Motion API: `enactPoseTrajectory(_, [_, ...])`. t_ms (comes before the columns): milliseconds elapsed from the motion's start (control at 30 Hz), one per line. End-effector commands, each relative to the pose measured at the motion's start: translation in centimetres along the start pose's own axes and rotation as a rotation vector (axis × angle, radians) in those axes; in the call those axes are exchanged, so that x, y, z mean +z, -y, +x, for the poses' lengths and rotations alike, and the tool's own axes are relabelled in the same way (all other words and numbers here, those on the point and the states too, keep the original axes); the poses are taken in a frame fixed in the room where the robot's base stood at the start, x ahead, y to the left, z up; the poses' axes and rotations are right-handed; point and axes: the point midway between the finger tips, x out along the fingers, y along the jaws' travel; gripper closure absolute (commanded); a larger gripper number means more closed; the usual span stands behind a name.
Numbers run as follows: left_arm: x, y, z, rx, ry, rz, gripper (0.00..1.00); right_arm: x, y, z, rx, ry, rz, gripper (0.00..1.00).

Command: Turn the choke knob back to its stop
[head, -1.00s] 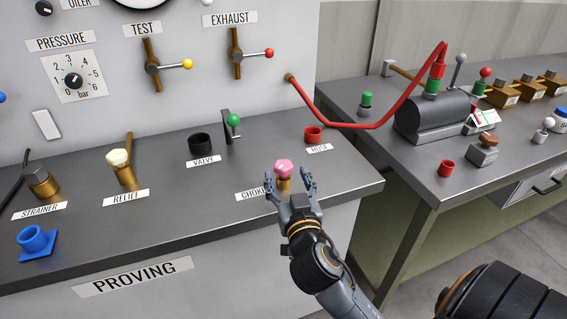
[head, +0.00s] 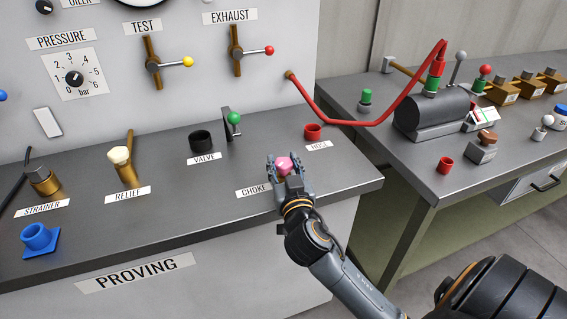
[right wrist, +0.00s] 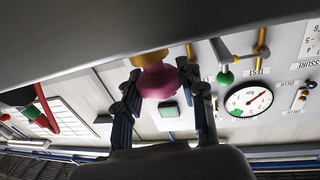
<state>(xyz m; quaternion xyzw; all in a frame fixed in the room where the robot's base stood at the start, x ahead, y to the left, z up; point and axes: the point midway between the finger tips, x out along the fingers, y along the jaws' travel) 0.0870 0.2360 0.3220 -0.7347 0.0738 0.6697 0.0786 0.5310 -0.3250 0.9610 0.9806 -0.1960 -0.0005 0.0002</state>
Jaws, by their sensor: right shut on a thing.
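The pink choke knob (head: 284,164) sits on its brass stem at the front right of the proving bench, beside the CHOKE label (head: 253,191). My right gripper (head: 285,166) is around the knob with a finger on each side, shut on it. In the right wrist view the knob (right wrist: 158,80) shows between the two fingers of the right gripper (right wrist: 160,88), with part of the brass stem (right wrist: 150,58). My left gripper is not in view.
A red cup (head: 313,131) by the HOSE label and a green-knobbed valve lever (head: 232,119) stand behind the knob. A red hose (head: 355,124) runs from the panel to a dark cylinder (head: 431,113) on the right bench.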

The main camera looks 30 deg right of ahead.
Motion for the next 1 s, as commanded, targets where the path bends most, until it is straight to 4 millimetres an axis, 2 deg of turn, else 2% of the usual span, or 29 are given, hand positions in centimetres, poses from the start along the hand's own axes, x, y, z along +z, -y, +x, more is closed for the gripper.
enactPoseTrajectory(267, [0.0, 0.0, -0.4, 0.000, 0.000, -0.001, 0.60, -0.1, -0.1, 0.0, -0.038, 0.001, -0.002, 0.92])
enactPoseTrajectory(467, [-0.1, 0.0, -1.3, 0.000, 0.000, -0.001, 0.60, -0.2, -0.2, 0.0, -0.146, 0.000, -0.004, 0.92])
enactPoseTrajectory(1000, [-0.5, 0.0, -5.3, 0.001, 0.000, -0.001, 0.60, -0.3, -0.2, 0.1, -0.631, 0.001, -0.010, 0.92])
